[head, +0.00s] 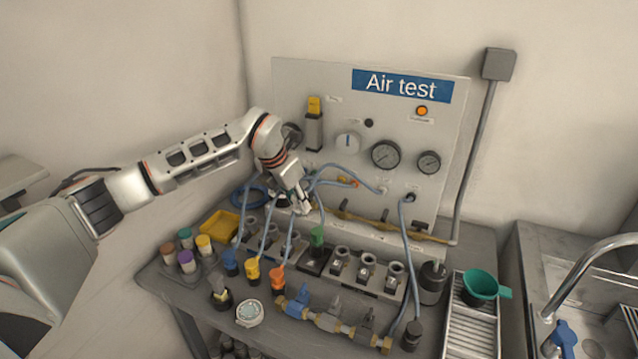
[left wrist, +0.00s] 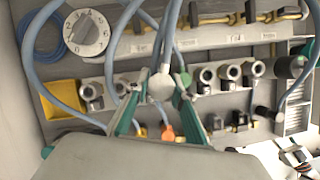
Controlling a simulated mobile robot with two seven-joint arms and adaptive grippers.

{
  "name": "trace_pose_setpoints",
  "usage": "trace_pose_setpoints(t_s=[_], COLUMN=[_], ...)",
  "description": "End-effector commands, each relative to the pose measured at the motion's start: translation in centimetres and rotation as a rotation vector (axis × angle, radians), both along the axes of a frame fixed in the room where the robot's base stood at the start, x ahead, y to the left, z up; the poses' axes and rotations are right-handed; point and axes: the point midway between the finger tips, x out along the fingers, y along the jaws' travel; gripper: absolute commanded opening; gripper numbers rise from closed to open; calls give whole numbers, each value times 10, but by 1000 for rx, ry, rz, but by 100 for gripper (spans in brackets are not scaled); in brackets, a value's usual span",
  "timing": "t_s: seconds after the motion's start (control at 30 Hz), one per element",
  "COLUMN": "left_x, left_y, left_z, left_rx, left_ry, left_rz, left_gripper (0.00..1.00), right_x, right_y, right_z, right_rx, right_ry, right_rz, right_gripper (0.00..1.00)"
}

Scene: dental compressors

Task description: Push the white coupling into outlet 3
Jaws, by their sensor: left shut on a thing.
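My left gripper (head: 297,205) points down over the row of outlets in front of the Air test panel. In the left wrist view its green fingers (left wrist: 160,92) are shut on the white coupling (left wrist: 161,82), a pale round end on a grey-blue hose. In the head view the coupling is mostly hidden by the gripper. The grey metal outlets (head: 291,241) stand in a row below it. I cannot tell whether the coupling touches an outlet. My right gripper is out of view.
Blue, yellow (head: 252,271) and orange (head: 278,279) couplings with hoses stand in front of the outlets, and a green one (head: 317,237) stands in the row. Hoses hang around my gripper. A valve manifold (head: 330,321) lies at the front. A yellow tray (head: 220,224) is left.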

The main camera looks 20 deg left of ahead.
Motion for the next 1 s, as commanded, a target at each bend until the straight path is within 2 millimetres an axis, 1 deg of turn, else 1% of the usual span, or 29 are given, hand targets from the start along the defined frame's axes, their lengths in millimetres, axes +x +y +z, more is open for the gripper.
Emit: trace_pose_setpoints(t_s=[0.03,0.1,0.23,0.47,0.67,0.7,0.77,0.9,1.0], left_x=[-2,-3,-4,-5,-5,-4,-4,-4,-4], left_y=[7,14,19,19,19,19,19,19,19], left_z=[-4,-9,-14,-25,-43,-48,-54,-64,-67], left_rx=[-1,-1,-1,-1,-1,-1,-1,-1,-1], left_ry=[2,2,-1,0,0,-2,-2,-2,-2], left_rz=[-6,-14,-23,-23,-24,-24,-24,-24,-23], left_gripper=[2,2,2,2,2,2,2,2,2], right_x=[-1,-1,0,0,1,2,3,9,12], right_y=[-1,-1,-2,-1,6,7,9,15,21], right_z=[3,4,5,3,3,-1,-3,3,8], right_rx=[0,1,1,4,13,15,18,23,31], right_ry=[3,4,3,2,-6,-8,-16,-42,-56], right_rz=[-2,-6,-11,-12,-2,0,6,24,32], right_gripper=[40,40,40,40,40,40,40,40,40])
